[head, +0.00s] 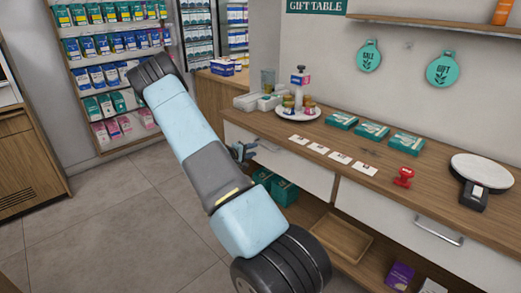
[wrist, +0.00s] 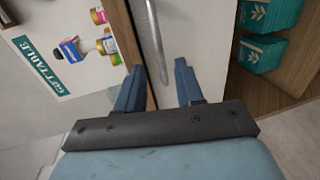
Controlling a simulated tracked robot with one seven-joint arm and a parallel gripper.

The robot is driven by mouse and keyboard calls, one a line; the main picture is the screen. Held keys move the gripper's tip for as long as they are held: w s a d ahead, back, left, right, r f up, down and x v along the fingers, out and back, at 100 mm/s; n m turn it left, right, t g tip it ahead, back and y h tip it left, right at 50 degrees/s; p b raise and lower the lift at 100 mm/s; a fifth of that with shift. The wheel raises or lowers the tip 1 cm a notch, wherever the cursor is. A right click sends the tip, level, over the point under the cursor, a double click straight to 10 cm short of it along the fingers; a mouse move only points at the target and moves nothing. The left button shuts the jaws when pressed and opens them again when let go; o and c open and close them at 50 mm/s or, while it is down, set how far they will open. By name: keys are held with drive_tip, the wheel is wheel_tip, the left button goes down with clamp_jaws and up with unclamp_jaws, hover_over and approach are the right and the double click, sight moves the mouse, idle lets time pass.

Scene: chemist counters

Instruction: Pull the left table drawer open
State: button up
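The left table drawer (head: 300,172) has a white front under the wooden tabletop and looks flush with the table. The drawer front (wrist: 200,30) fills the upper middle of the wrist view. Its metal handle (wrist: 153,35) runs down between my two blue fingers. My gripper (wrist: 159,68) is open, with a finger on each side of the handle and a gap visible at the right finger. In the head view, my gripper (head: 244,152) is at the drawer front.
The right drawer (head: 420,232) has a metal handle (head: 438,231) and looks shut. Cards, green boxes (head: 372,130), a red stamp (head: 403,177) and a white tray with bottles (head: 298,113) stand on the tabletop. Green boxes (head: 284,190) sit on the shelf below. The floor at left is clear.

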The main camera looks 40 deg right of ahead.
drive_tip(key=x, duration=0.7)
drive_tip(key=shift+d, duration=0.1)
drive_tip(key=shift+c, duration=0.5)
clamp_jaws()
